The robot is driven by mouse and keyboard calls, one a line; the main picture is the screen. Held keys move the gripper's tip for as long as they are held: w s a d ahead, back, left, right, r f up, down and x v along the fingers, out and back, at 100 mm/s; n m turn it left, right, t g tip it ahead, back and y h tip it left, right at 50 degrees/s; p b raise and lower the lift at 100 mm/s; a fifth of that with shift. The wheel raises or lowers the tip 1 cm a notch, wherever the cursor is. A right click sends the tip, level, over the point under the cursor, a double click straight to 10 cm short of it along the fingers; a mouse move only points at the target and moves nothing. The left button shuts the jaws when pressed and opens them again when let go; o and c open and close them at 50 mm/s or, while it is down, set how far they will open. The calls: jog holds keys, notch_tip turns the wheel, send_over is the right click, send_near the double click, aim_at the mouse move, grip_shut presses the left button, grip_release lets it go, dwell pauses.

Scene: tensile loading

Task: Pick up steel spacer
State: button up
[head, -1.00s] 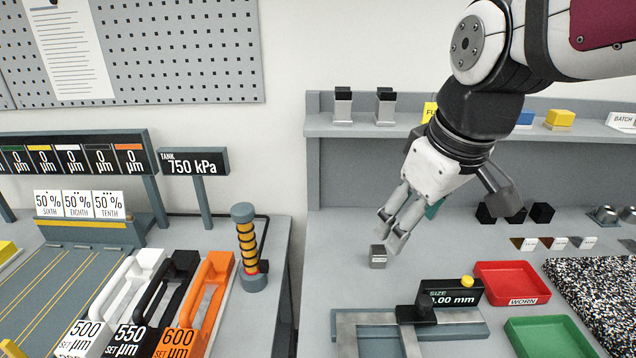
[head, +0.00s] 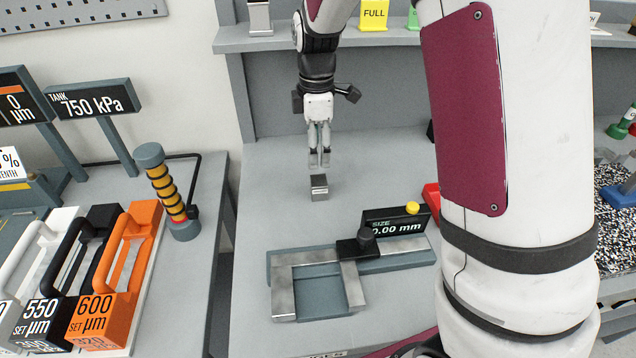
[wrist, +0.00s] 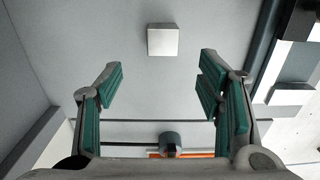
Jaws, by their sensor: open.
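The steel spacer (head: 319,187) is a small grey metal block standing alone on the grey bench top, behind the sizing gauge. It also shows in the wrist view (wrist: 163,40) as a pale square near the top middle. My gripper (head: 319,165) points down just behind and above the spacer in the head view. In the wrist view my gripper (wrist: 160,88) is open and empty, with its green-padded fingers spread wide. The spacer lies beyond the fingertips, between their two lines, and nothing touches it. The exact height gap is hard to tell.
The sizing gauge (head: 300,258), with a black knob and a 0.00 mm display (head: 397,226), stands in front of the spacer. A red tray (head: 431,197) is partly hidden by my arm. A shelf (head: 270,42) runs behind. The bench left of the spacer is clear.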

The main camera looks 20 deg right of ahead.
aim_at(319, 180)
notch_tip(319, 180, down, 6)
jog(key=shift+s+f, duration=0.1)
jog(key=shift+f, duration=0.15)
jog(key=shift+s+d+f+p, duration=0.1)
jog(key=shift+f+p, duration=0.25)
jog(key=shift+f, duration=1)
jog(key=shift+s+d+f+p, duration=0.1)
jog(key=shift+f+p, duration=0.25)
jog(key=shift+f, duration=1)
jog(key=shift+w, duration=0.1)
grip_shut()
